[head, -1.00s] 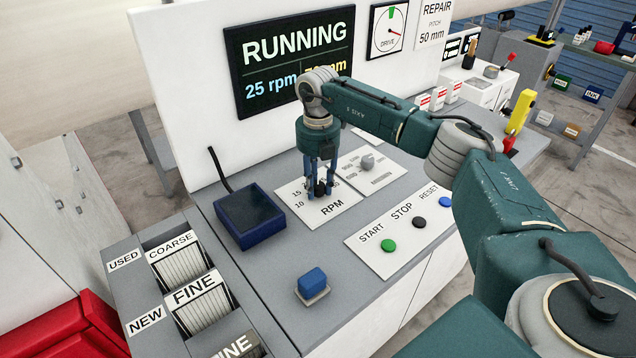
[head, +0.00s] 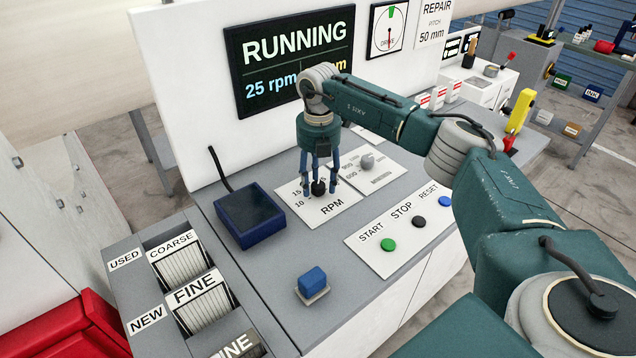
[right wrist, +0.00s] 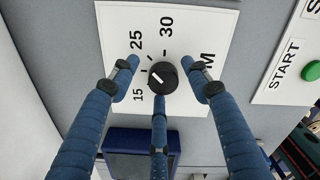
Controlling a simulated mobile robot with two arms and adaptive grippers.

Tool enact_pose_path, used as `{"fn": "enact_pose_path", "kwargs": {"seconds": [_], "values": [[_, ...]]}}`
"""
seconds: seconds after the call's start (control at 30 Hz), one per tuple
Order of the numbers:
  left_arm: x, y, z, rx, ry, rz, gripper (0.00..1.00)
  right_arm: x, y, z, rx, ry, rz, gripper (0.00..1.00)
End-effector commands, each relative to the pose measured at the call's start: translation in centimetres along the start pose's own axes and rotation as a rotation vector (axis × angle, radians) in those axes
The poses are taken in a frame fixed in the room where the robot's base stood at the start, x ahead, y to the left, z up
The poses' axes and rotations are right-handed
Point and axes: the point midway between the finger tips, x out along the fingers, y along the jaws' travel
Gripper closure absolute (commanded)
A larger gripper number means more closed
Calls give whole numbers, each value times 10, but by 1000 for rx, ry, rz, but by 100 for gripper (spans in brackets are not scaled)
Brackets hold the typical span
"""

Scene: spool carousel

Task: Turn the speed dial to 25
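The RPM speed dial (head: 318,188) is a black knob on a white plate (head: 330,208) marked with numbers. In the right wrist view the dial (right wrist: 163,78) has a white pointer line slanting up and left, roughly toward the 25 side; the tip's exact reading is hard to tell. My right gripper (head: 320,185) is above the dial with its three fingers spread around it. In the right wrist view gaps show between the fingers and the knob. The screen (head: 290,60) reads RUNNING and 25 rpm; its other value is partly hidden by my arm. My left gripper is not in view.
A grey knob (head: 367,162) stands on the plate right behind the dial. Green START (head: 388,245), black STOP (head: 419,221) and blue RESET (head: 445,201) buttons lie in front. A dark blue tray (head: 248,235) is left of the dial, and a blue block (head: 312,279) nearer.

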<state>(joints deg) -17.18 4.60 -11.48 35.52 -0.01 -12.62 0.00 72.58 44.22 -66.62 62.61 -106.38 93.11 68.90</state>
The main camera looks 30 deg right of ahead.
Motion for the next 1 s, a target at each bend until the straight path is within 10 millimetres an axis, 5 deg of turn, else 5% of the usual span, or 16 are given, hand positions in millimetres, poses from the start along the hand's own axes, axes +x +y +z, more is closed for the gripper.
{"fn": "enact_pose_path", "kwargs": {"seconds": [0.37,0.8,1.0], "values": [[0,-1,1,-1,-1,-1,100,-4,-1,-3,-4,7,-7,51],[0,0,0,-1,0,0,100,-90,0,-1,-2,4,-3,51],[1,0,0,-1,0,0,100,-113,0,-1,-2,4,-4,51]]}}
